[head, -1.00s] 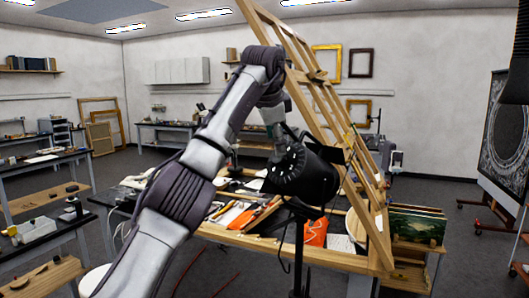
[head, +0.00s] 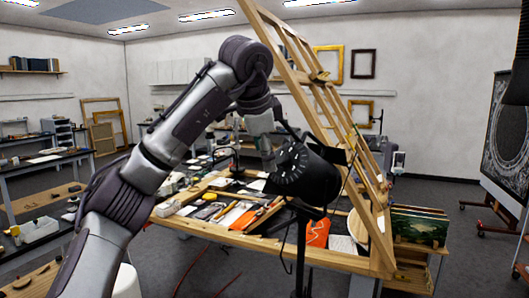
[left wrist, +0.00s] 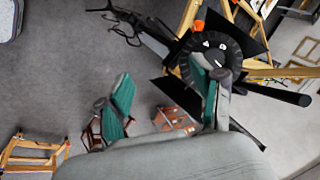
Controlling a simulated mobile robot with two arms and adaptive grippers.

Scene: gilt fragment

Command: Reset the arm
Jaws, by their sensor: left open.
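My left arm (head: 190,115) comes in from the left in the head view, bent at a raised elbow, its forearm reaching down behind a black studio lamp (head: 306,174). The lamp hides the gripper end there. In the left wrist view my left gripper (left wrist: 160,78) is open, with its two green-padded fingers apart and nothing seen between them. The dialled back of the lamp (left wrist: 218,50) is close by the right finger in that view; I cannot tell whether they touch. My right gripper is not in view.
A tall leaning wooden easel (head: 318,88) rises right of the arm. A wooden worktable (head: 205,232) below carries tools, papers and an orange cloth (head: 316,233). Side benches (head: 40,163) stand at left. Open grey floor (head: 455,195) lies to the right.

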